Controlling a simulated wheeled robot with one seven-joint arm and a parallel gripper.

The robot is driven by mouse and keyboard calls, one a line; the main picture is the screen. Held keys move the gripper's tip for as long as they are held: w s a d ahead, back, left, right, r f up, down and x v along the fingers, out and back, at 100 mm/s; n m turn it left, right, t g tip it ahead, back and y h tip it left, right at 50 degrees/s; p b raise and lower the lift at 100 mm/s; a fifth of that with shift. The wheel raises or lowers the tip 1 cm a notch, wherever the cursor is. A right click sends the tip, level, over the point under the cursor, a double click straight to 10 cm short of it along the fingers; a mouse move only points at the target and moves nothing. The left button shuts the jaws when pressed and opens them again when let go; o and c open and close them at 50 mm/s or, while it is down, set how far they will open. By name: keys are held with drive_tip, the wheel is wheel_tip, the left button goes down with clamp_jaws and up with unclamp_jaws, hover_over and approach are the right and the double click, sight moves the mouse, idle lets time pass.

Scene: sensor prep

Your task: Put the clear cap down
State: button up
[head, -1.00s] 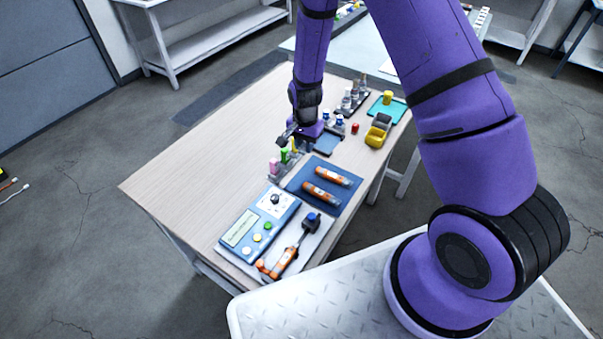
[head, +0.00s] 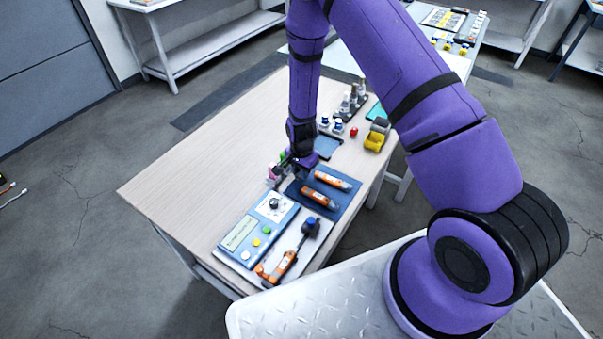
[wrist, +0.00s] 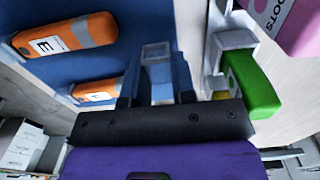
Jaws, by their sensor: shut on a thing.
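The clear cap (wrist: 157,62), a small see-through square piece, is between the fingers of my gripper (wrist: 160,88) in the wrist view. My gripper is shut on it. In the head view my gripper (head: 288,176) is low over the table, at the left edge of a dark blue mat (head: 330,209). The cap cannot be made out in the head view. In the wrist view the cap shows against the blue mat (wrist: 75,70); whether it touches the mat I cannot tell.
Two orange-and-white pens, one upper (head: 332,181) and one lower (head: 319,196), lie on the mat. A blue panel with buttons (head: 256,229) is nearer. The table's left part is clear.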

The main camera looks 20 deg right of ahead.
drive_tip(key=shift+f, duration=0.55)
drive_tip(key=shift+f, duration=0.1)
drive_tip(key=o, duration=0.7)
drive_tip(key=shift+o, duration=0.2)
wheel_tip(320, 180, up, 12)
drive_tip(key=shift+r, duration=0.2)
drive_tip(key=s+d+r+n+t, duration=0.1)
drive_tip(key=s+r+n, duration=0.15)
drive_tip(key=r, duration=1.15)
drive_tip(key=s+d+r+n+t, duration=0.15)
drive_tip(key=s+r, duration=0.25)
drive_tip(key=r, duration=0.9)
drive_tip(key=s+d+r+n+t, duration=0.1)
drive_tip(key=s+d+r+n, duration=0.1)
drive_tip(key=s+r, duration=0.5)
drive_tip(key=s+d+r+n+t, duration=0.1)
drive_tip(key=s+r+n, duration=0.3)
drive_tip(key=s, duration=1.2)
wheel_tip(320, 180, up, 4)
drive_tip(key=shift+d+r+n+t, duration=0.15)
drive_tip(key=shift+d+n+t, duration=0.25)
drive_tip(key=shift+d, duration=0.1)
